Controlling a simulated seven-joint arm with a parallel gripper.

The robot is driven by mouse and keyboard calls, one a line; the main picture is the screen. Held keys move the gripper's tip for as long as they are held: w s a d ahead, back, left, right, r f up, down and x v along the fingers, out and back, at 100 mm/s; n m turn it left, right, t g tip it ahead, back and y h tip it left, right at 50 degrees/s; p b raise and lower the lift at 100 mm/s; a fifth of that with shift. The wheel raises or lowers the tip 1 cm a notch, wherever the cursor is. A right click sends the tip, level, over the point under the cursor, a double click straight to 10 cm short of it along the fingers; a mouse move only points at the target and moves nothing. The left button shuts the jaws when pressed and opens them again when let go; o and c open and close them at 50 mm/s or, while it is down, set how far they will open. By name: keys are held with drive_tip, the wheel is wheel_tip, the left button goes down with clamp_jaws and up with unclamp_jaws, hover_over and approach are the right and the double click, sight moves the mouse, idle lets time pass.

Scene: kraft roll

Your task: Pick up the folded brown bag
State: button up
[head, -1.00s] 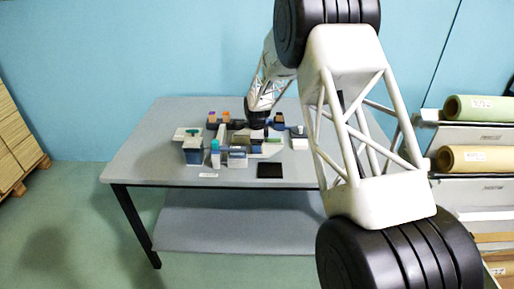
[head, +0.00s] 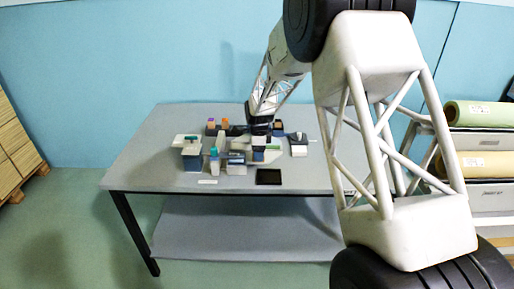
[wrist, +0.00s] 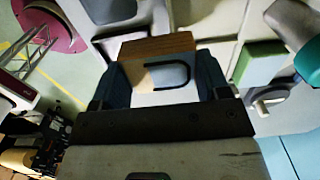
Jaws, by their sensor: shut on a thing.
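My gripper (wrist: 162,82) is shut on a small brown-topped piece, which I take to be the folded brown bag (wrist: 155,46). In the wrist view it sits between the two dark teal fingers, with a brown upper face, a pale front and a dark U-shaped loop on that front. In the head view my gripper (head: 260,128) is above the cluster of items on the grey table. The bag cannot be made out there, and I cannot tell whether it is clear of the table.
Several small boxes and bottles crowd the grey table (head: 140,170) around my gripper. A black flat tray (head: 268,177) lies at the front, and a white block (head: 299,150) stands to the right. A green roll (head: 480,114) lies on the rack at right. The table's left part is clear.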

drive_tip(key=s+d+r, duration=0.1)
drive_tip(key=s+d, duration=0.1)
drive_tip(key=s, duration=0.8)
drive_tip(key=shift+d, duration=0.1)
